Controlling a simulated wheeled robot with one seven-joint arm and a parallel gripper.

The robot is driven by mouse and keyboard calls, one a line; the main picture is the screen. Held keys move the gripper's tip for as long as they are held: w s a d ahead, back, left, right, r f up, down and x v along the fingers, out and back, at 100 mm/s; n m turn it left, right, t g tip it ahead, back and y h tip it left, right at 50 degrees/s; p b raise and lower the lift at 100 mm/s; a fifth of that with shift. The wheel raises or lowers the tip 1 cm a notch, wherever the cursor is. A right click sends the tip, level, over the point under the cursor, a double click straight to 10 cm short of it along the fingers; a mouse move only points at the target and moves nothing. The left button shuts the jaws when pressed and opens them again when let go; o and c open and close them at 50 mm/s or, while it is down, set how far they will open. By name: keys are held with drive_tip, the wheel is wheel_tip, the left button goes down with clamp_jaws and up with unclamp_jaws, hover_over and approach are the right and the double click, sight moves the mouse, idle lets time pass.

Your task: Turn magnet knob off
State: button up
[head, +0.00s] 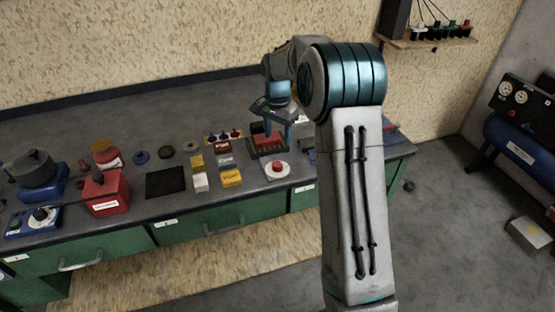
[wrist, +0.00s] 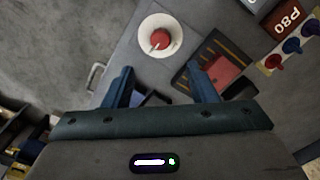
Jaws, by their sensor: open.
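A round red knob with a pale pointer mark (wrist: 160,41) sits on a white disc (wrist: 146,29) in the wrist view. The red knob also shows in the head view (head: 277,167), near the bench's front edge. I cannot read a label naming it the magnet knob. My gripper (wrist: 160,70) is open, with nothing visible between its fingers. In the wrist view the knob lies ahead of the fingertips, roughly centred between them and apart from them. In the head view my gripper (head: 272,108) is above the bench, behind the knob.
A red block (wrist: 222,64) stands on a dark yellow-striped plate (wrist: 190,76), close to the right finger in the wrist view. Coloured boxes (head: 231,178), a black mat (head: 165,182) and a red box (head: 107,192) are left on the bench.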

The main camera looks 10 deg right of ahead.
sight(278, 164)
wheel_tip(278, 164, down, 11)
drive_tip(key=shift+f+p, duration=0.15)
drive_tip(key=shift+p, duration=0.65)
drive_tip(key=c, duration=1)
